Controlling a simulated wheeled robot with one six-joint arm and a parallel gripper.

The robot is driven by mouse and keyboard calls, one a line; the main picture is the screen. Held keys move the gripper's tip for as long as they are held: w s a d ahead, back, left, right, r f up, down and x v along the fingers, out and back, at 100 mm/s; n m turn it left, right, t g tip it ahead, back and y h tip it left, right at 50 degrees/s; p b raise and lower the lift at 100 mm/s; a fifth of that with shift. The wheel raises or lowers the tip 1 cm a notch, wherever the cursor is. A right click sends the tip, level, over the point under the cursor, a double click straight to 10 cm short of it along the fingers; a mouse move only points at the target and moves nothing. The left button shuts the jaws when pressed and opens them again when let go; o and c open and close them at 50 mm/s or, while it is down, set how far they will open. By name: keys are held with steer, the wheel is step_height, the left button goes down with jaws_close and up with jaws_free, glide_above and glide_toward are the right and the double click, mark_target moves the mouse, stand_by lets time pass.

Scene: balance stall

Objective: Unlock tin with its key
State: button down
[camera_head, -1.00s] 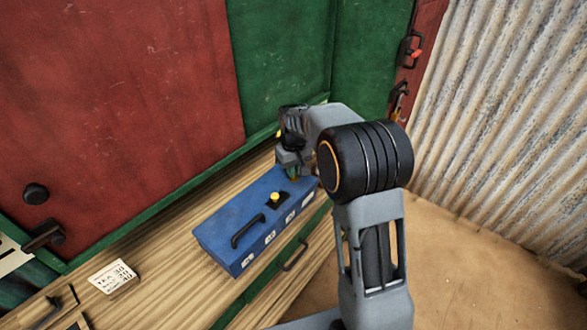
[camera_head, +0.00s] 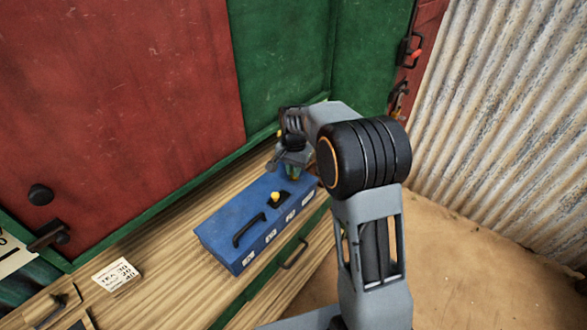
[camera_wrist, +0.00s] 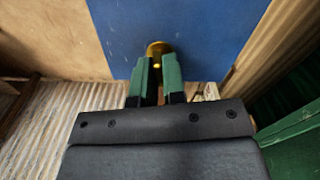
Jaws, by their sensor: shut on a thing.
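The blue tin (camera_head: 225,232) lies on the wooden counter, with a black handle (camera_head: 249,230) and a yellow knob on a dark base (camera_head: 275,197) on its top. My gripper (camera_head: 292,174) is over the tin's far right end, beyond the knob. In the wrist view, its green fingers (camera_wrist: 157,75) close on a brass key (camera_wrist: 157,48) in front of the tin's blue surface (camera_wrist: 200,28). Only a rounded brass part of the key shows. The fingers hide the rest, and I cannot tell how deep it sits in a lock.
A white card with writing (camera_head: 117,275) lies on the counter (camera_head: 165,270) left of the tin. A red and green wall (camera_head: 120,90) rises close behind it. A drawer handle (camera_head: 295,254) is on the counter's green front. A corrugated sheet (camera_head: 500,120) stands at the right.

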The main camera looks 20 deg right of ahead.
steer(key=shift+m, duration=1.2)
steer(key=c, duration=1.2)
jaws_free()
step_height(320, 180, up, 14)
steer(key=shift+f, duration=0.1)
